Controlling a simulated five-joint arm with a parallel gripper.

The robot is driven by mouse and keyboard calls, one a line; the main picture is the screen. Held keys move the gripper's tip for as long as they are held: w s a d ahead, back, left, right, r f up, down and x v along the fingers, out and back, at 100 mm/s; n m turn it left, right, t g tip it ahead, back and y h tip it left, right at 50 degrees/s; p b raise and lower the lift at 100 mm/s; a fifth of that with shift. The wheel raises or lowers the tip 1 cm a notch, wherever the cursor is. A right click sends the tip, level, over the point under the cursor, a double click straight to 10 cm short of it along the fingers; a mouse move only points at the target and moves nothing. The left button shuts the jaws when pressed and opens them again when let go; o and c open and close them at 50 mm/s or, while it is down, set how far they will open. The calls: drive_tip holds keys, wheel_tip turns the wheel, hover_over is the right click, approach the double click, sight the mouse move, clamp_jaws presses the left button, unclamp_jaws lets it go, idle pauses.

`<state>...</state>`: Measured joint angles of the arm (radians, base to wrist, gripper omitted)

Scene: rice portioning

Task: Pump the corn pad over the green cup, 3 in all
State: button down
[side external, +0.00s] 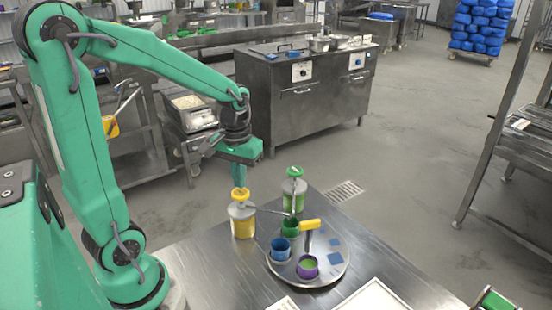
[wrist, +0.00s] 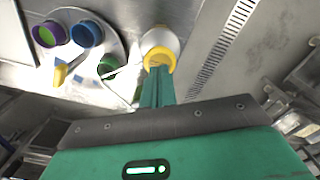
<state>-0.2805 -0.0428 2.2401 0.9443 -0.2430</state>
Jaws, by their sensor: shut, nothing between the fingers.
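The corn dispenser (side external: 243,226) has yellow contents and a yellow pad (side external: 240,195) on top. The pad shows as a yellow ring in the wrist view (wrist: 160,54). Its thin spout reaches right, with its tip over or close to the green cup (side external: 290,230). This cup also shows in the wrist view (wrist: 107,67); its inside is not clear. My gripper (side external: 239,186) is shut and empty, pointing down directly above the yellow pad. In the wrist view its fingertips (wrist: 157,70) overlap the pad; I cannot tell whether they touch.
A round metal tray (side external: 325,277) holds the green cup, a blue cup (side external: 280,250), a purple cup (side external: 307,268) with green contents, and a yellow handle (side external: 310,224). A green-topped dispenser (side external: 294,192) stands behind it. A white-bordered panel (side external: 374,296) lies at the front.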

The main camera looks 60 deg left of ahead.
drive_tip(key=shift+f, duration=1.35)
idle(0.7)
drive_tip(key=shift+r, duration=1.35)
drive_tip(key=shift+f, duration=1.35)
idle(0.4)
drive_tip(key=shift+r, duration=1.35)
